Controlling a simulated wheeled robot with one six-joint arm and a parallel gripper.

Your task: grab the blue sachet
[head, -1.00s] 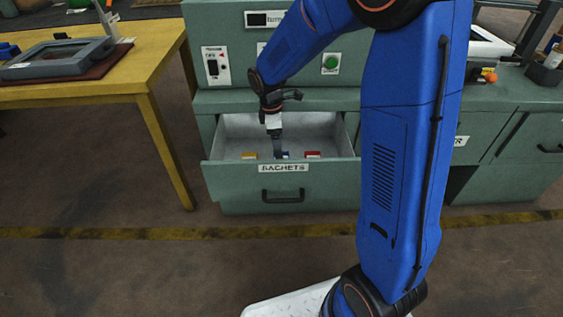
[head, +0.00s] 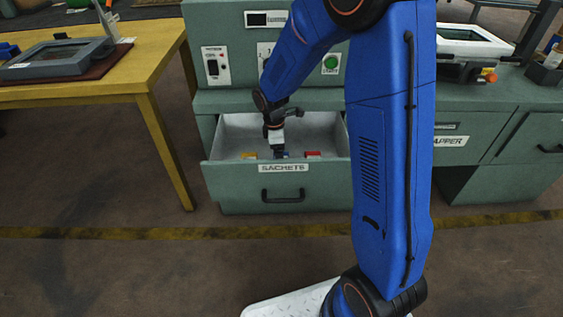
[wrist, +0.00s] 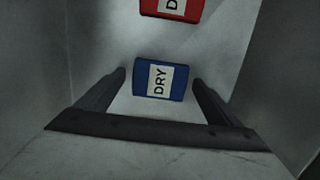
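The blue sachet (wrist: 176,90), with a white label reading DRY, lies on the floor of the open drawer marked SACHETS (head: 225,177). In the head view only a sliver of it (head: 284,155) shows beside my gripper. My gripper (head: 279,153) reaches down into the drawer. In the wrist view its two dark fingers (wrist: 158,80) are apart, one on each side of the blue sachet, with a gap to each side. The gripper is open and holds nothing.
A red sachet (wrist: 172,8) lies close to the blue one in the drawer, and a yellow sachet (head: 249,155) lies on its other side. The drawer's pale walls stand close around my gripper. A yellow table (head: 130,82) stands to the left.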

